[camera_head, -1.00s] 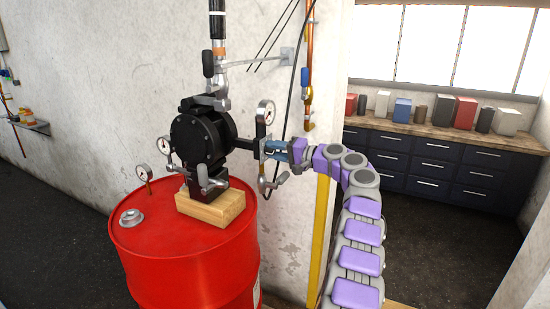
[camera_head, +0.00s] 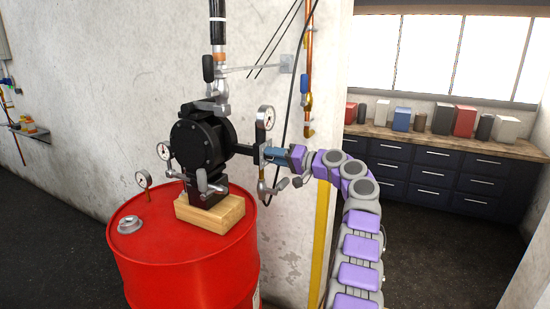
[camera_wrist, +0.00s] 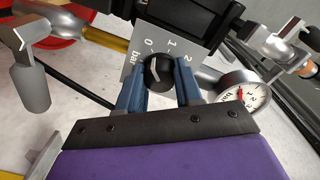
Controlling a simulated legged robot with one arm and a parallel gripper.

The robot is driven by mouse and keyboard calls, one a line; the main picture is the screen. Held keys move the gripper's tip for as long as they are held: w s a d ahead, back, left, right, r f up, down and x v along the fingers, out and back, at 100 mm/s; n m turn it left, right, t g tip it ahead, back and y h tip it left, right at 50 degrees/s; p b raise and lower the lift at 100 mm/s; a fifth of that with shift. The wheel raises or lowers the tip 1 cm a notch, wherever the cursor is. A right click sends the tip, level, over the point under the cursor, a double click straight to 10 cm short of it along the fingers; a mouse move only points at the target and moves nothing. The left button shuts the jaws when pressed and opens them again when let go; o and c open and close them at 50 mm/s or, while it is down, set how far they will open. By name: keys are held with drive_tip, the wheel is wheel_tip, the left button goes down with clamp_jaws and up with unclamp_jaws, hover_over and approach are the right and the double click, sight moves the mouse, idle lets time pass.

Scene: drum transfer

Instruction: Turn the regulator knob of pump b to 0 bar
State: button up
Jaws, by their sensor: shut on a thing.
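The black regulator knob (camera_wrist: 161,70) is in the wrist view, in front of a grey scale plate (camera_wrist: 136,72) marked 0, 1, 2 and bar. A white pointer line on the knob faces up and slightly left, roughly toward the 0. My gripper (camera_wrist: 158,82) has its blue fingers on both sides of the knob, shut on it. In the head view my gripper (camera_head: 277,155) reaches the regulator from the right, and the knob is hidden there. The black pump (camera_head: 198,146) stands on a wooden block. A round gauge (camera_wrist: 243,97) with a red needle is beside the regulator.
The red drum (camera_head: 190,270) stands under the pump and block (camera_head: 210,212). Another gauge (camera_head: 266,117) rises above the regulator. Pipes and a hose run along the wall behind. A workbench (camera_head: 440,145) with boxes stands at the back right.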

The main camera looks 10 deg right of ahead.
drive_tip(key=shift+f, duration=0.35)
drive_tip(key=o, duration=1)
drive_tip(key=shift+w, duration=0.15)
drive_tip(key=shift+r, duration=0.2)
drive_tip(key=shift+d, duration=0.15)
drive_tip(key=p+v, duration=0.1)
drive_tip(key=v, duration=1.6)
drive_tip(key=shift+d, duration=0.15)
